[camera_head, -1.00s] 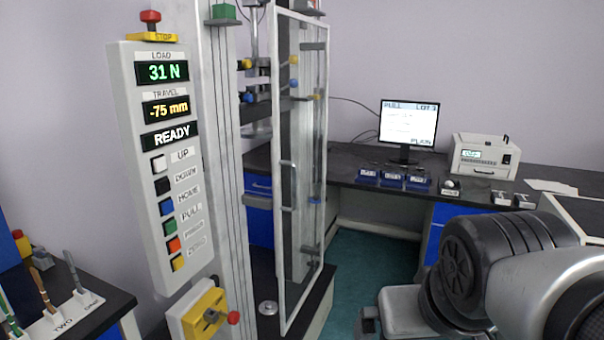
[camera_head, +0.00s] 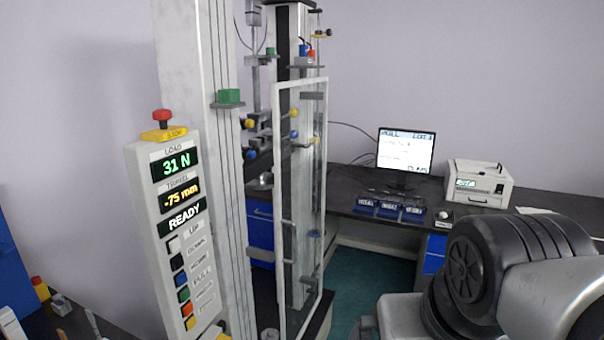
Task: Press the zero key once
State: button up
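The control panel (camera_head: 150,215) of the testing machine stands at the left, turned obliquely to me. Its displays read LOAD 31 N (camera_head: 177,163), TRAVEL -75 mm and READY (camera_head: 184,220). Below them runs a column of keys: white, black, blue, green, orange-red and yellow. The yellow zero key (camera_head: 190,323) is the lowest, close to the bottom edge of the picture, with its label too small to read clearly. Links of my own arm fill the lower right. My gripper is not recognisable in this view, and nothing of mine is near the keys.
A red stop button (camera_head: 162,116) sits on top of the panel. A framed clear door (camera_head: 279,200) stands right of the machine's column. Behind are a bench with a monitor (camera_head: 405,150), blue trays (camera_head: 388,210) and a white instrument (camera_head: 480,184). Green floor shows between.

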grip_shut()
dwell(0.4)
dwell(1.2)
